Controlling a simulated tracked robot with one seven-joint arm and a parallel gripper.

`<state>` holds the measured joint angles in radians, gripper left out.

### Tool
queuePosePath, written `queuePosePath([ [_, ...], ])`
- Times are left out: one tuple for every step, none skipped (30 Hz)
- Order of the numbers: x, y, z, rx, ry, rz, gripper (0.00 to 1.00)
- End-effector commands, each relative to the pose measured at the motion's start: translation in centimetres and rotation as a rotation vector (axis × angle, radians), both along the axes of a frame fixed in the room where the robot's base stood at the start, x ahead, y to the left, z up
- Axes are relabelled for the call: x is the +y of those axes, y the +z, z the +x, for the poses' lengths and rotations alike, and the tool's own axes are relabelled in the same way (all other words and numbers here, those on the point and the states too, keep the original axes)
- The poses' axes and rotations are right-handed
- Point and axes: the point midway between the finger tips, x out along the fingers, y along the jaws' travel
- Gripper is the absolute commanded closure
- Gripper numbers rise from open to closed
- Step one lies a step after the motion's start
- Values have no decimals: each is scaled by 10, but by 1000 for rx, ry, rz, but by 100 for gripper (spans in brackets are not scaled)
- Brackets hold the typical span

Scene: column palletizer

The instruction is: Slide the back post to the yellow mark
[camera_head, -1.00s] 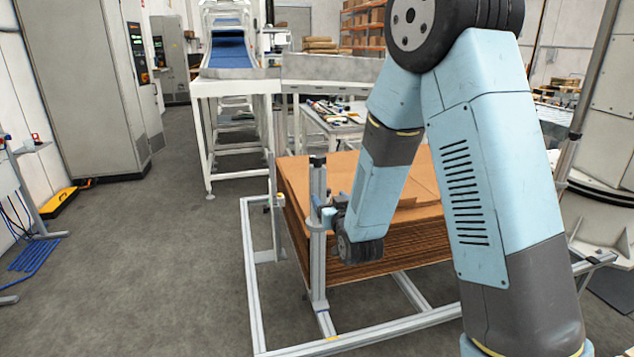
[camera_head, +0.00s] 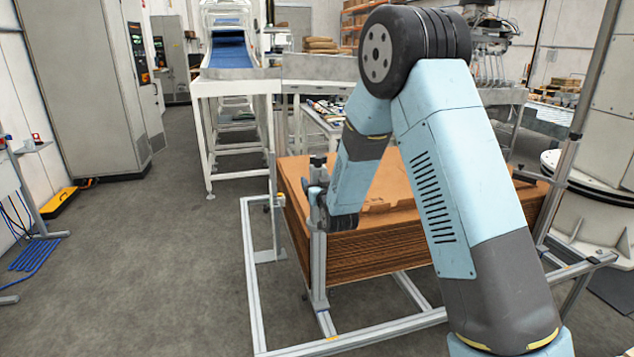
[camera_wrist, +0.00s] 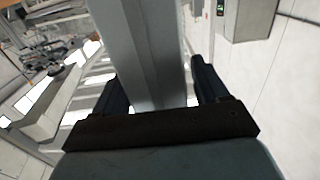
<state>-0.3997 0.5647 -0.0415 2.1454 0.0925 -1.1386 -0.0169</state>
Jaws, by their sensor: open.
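The near upright grey post (camera_head: 318,268) stands at the front left corner of the cardboard stack. A second, thinner post (camera_head: 276,222) stands further back at the stack's left side. A small yellow mark (camera_head: 279,196) shows on the frame rail by it. My gripper (camera_head: 313,192) is at the upper part of the near post, partly hidden by my wrist. In the wrist view my gripper (camera_wrist: 160,88) is open, with a grey post (camera_wrist: 148,50) between its fingers. The post is close to the left finger; a gap shows at the right one.
Another tall post (camera_head: 568,175) stands at the right. A white conveyor (camera_head: 232,85) stands behind.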

Motion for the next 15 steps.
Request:
queuePosePath([
  [1,0,4,-1,0,0,27],
  [2,0,6,-1,0,0,27],
  [2,0,8,0,0,0,27],
  [2,0,9,0,0,0,27],
  [2,0,9,0,0,0,27],
  [3,0,10,0,0,0,27],
  [3,0,11,0,-1,0,27],
  [3,0,11,0,-1,0,27],
  [3,0,11,0,-1,0,27],
  [3,0,11,0,-1,0,27],
  [2,0,11,0,-1,0,27],
  [2,0,11,0,-1,0,27],
  [2,0,11,0,-1,0,27],
  [2,0,11,0,-1,0,28],
  [2,0,11,0,-1,0,31],
])
